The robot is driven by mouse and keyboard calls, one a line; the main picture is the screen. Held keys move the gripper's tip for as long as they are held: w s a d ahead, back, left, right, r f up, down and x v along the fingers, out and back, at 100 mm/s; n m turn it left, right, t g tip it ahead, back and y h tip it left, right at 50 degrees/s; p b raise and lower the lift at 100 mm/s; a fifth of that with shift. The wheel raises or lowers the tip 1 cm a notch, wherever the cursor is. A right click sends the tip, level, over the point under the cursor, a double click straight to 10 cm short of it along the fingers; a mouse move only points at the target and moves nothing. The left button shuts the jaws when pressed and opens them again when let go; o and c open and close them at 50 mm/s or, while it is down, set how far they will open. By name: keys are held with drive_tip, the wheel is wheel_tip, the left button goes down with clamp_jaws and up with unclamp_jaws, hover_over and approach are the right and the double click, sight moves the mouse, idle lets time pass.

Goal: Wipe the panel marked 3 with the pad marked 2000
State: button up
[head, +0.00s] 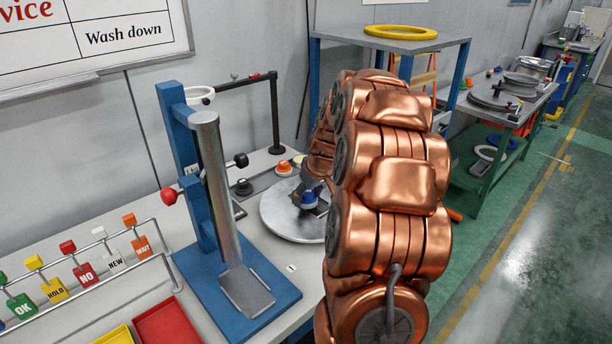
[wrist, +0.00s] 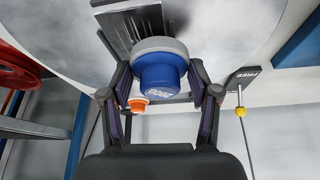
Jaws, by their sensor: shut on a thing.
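My gripper (head: 308,186) is shut on a blue round pad (head: 309,200) with a grey base, over the round pale-grey plate (head: 279,214) on the bench. In the wrist view the blue pad (wrist: 160,72) sits between both fingers of my gripper (wrist: 163,85). White lettering on it looks like 2000. A dark ridged grey patch (wrist: 118,24) shows beside the pad's base against the plate. I cannot tell whether the base touches the plate. No 3 is readable, and my arm hides part of the plate.
A rack behind the plate holds an orange pad (head: 284,167) and a dark pad (head: 243,187). A blue press stand (head: 182,150) with a metal column stands left. Coloured tags hang on a rail at far left, near a red tray (head: 170,325).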

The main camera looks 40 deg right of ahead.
sight(319, 201)
drive_tip(key=shift+f, duration=0.7)
drive_tip(key=shift+d, duration=0.25)
drive_tip(key=shift+c, duration=0.4)
drive_tip(key=shift+d+f+p, duration=0.1)
drive_tip(key=shift+d+p, duration=0.3)
drive_tip(key=shift+d, duration=0.05)
drive_tip(key=shift+d+p, duration=0.45)
drive_tip(key=shift+d, duration=0.7)
drive_tip(key=shift+s+d+p, duration=0.1)
drive_tip(key=shift+d+p, duration=0.15)
drive_tip(key=shift+p, duration=0.55)
drive_tip(key=shift+a+f+b, duration=0.15)
drive_tip(key=shift+a+b, duration=0.7)
drive_tip(key=shift+a, duration=0.15)
drive_tip(key=shift+a+b, duration=0.45)
drive_tip(key=shift+a, duration=0.6)
drive_tip(key=shift+r, duration=4.2)
drive_tip(key=f+b, duration=0.1)
drive_tip(key=b, duration=0.4)
drive_tip(key=shift+d+r+b, duration=0.1)
drive_tip(key=shift+b, duration=0.9)
